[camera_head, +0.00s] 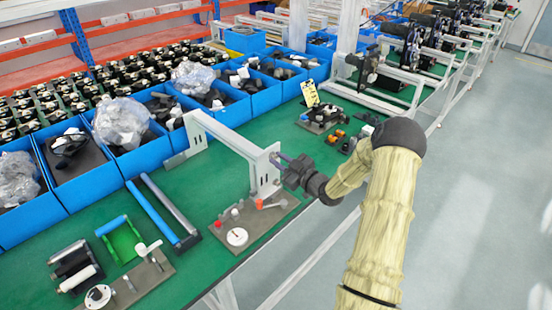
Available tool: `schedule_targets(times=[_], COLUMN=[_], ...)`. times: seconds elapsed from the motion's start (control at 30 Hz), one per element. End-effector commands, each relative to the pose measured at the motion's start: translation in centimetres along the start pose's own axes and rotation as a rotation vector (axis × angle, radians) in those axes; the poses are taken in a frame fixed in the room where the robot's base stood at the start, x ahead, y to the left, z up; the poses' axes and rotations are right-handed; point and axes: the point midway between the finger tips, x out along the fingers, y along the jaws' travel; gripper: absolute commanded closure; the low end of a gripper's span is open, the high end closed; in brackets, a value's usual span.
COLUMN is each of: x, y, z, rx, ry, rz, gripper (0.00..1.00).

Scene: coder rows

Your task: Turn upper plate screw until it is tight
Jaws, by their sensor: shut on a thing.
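A white metal frame (228,137) with an upright end plate (262,176) stands on the green bench. The upper plate screw (281,157) shows as a small part at the right side of that plate, near its top. My gripper (291,167) is at this screw, just right of the plate, and is shut on it. The dark jaws hide most of the screw, so its thread and how deep it sits cannot be seen. My arm reaches in from the lower right.
A fixture board (246,222) with a white disc and a red-handled tool lies below the plate. Blue bins (162,150) with parts line the back. A blue roller (153,210) and other fixtures lie at left. The grey floor (470,200) at right is clear.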

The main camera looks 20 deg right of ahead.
Motion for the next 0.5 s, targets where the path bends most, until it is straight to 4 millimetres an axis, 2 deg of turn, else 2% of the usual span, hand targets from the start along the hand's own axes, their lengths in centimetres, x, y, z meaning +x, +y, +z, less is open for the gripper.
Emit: schedule_targets(times=[0.5], x=[0.05], y=[0.11], z=[-0.23], rx=[0.601], ry=[-0.001], rz=[0.001], gripper=[1.00])
